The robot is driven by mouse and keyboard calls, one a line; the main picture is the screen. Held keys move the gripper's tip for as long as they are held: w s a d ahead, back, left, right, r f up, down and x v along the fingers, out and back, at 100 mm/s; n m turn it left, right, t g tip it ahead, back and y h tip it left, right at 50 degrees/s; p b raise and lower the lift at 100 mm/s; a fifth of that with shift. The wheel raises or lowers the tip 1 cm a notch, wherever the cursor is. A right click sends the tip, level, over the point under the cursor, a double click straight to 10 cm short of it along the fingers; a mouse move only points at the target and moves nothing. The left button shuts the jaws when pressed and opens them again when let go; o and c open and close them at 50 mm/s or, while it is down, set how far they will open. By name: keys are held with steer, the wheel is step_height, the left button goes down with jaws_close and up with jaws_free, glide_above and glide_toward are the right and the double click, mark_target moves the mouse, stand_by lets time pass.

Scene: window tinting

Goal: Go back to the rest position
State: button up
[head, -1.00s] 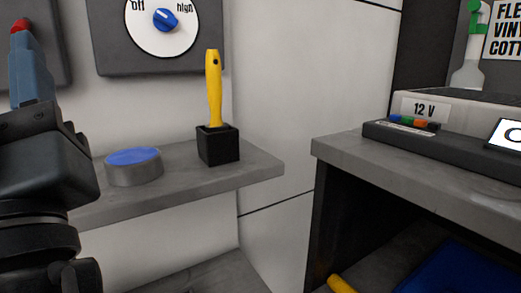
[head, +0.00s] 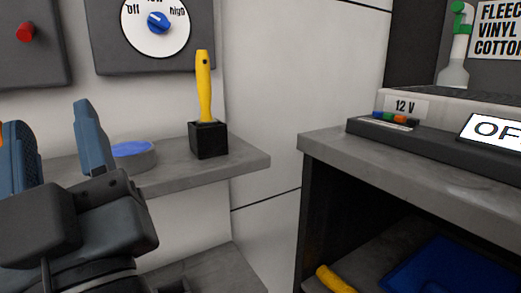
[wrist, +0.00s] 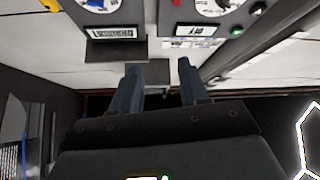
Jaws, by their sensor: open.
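My gripper (head: 52,142) is at the lower left of the head view, in front of the left end of the wall shelf. Its two blue-grey fingers stand apart and point up, with nothing between them. One finger partly covers a round tin with a blue top. In the wrist view my gripper (wrist: 157,78) also shows two separated fingers and an empty gap. Beyond them are control panels with dials and small displays.
The wall shelf (head: 225,170) holds the blue-topped tin (head: 138,152) and a yellow-handled tool (head: 204,85) in a black holder (head: 208,140). A red button (head: 25,32) and a blue knob (head: 158,22) are above. A grey bench (head: 400,170) stands at right.

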steer(key=s+d+f+m+g+h, duration=0.1)
steer(key=d+f+m+h, duration=0.15)
steer(key=d+f, duration=0.75)
steer(key=s+d+f+m+g+h, duration=0.1)
steer(key=d+f+h, duration=0.3)
steer(key=d+f, duration=0.6)
steer(key=s+d+f+m+g+h, duration=0.2)
steer(key=s+d+f+m+h, duration=0.3)
steer(key=s+d+f, duration=0.9)
steer(key=s+d+r+m+g+h, duration=0.15)
steer(key=s+d+h, duration=0.25)
steer(key=s, duration=0.6)
step_height(320, 180, up, 26)
steer(key=p, duration=2.6)
steer(key=shift+a+m, duration=0.2)
steer(key=shift+m, duration=0.1)
steer(key=shift+w+a, duration=0.15)
